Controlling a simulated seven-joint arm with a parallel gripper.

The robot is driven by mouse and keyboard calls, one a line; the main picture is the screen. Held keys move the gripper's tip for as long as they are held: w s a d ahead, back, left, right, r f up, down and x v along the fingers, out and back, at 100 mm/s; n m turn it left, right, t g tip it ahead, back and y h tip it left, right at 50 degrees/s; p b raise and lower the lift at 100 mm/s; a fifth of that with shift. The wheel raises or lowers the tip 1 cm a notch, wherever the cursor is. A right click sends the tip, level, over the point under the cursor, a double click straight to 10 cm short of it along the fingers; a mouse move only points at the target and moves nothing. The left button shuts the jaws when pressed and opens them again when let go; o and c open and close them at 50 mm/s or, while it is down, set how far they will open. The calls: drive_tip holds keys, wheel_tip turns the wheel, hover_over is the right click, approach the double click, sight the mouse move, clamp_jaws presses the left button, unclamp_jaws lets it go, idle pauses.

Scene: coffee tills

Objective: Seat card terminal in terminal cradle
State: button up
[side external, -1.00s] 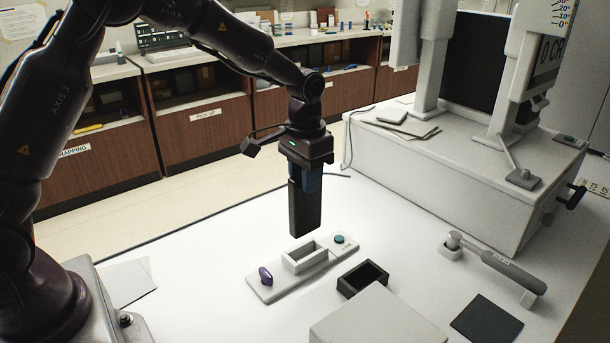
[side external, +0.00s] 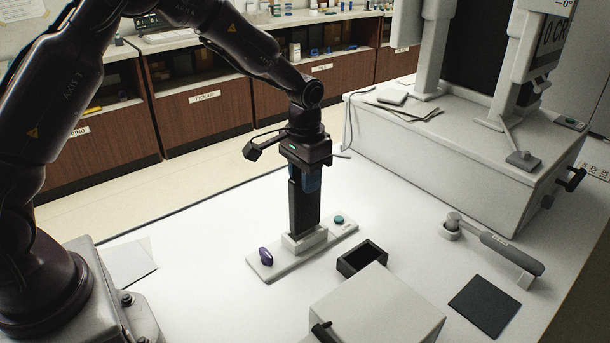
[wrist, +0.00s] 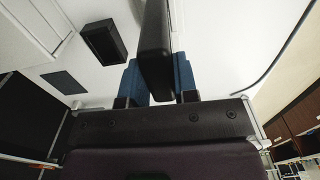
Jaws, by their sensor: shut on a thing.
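The card terminal (side external: 303,212) is a tall black slab held upright, and it also shows in the wrist view (wrist: 155,45). My gripper (side external: 305,178) is shut on its upper part; its blue fingers (wrist: 158,80) press on both sides in the wrist view. The terminal's lower end is at the terminal cradle (side external: 304,243), a light grey rectangular socket on a pale base plate (side external: 268,268). The lower end is hidden by the cradle walls, so it appears to be inside the opening. How deep it sits cannot be seen.
A purple knob (side external: 265,256) and a green button (side external: 339,219) flank the cradle. An open black box (side external: 361,258), a light grey box (side external: 378,308), a dark mat (side external: 485,306) and a grey-handled tool (side external: 510,252) lie to the right. The table left of the cradle is mostly clear.

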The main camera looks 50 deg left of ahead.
drive_tip(key=shift+f, duration=0.1)
idle(0.3)
drive_tip(key=shift+f, duration=1.75)
drive_tip(key=o, duration=1)
wheel_tip(320, 180, up, 13)
